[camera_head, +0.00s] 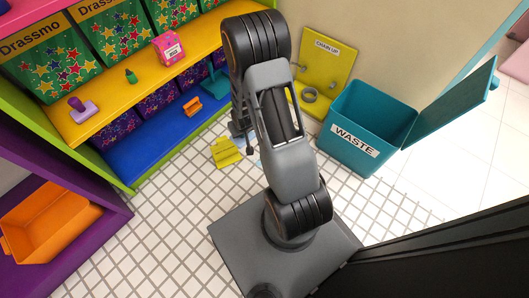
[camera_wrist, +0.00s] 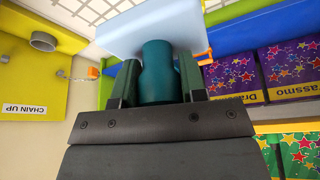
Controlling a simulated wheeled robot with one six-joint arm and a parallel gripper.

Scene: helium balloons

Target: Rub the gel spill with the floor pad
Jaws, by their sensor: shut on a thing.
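The floor pad has a teal round handle (camera_wrist: 157,72) and a pale blue block (camera_wrist: 150,27), seen in the wrist view. My gripper (camera_wrist: 155,82) is shut on the teal handle, with one dark finger on each side. The pale blue block extends beyond the fingertips, over the tiled floor. In the head view my gripper (camera_head: 241,130) is low, beside the shelf front and partly hidden by my arm. A small pale blue patch shows by my arm there; I cannot tell whether it is pad or spill. I cannot make out the gel spill with certainty.
The teal waste bin (camera_head: 366,127) stands to the right, lid open. A yellow "CHAIN UP" stand (camera_head: 325,68) is behind. Shelves (camera_head: 150,150) line the left. Tiles at front left are clear.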

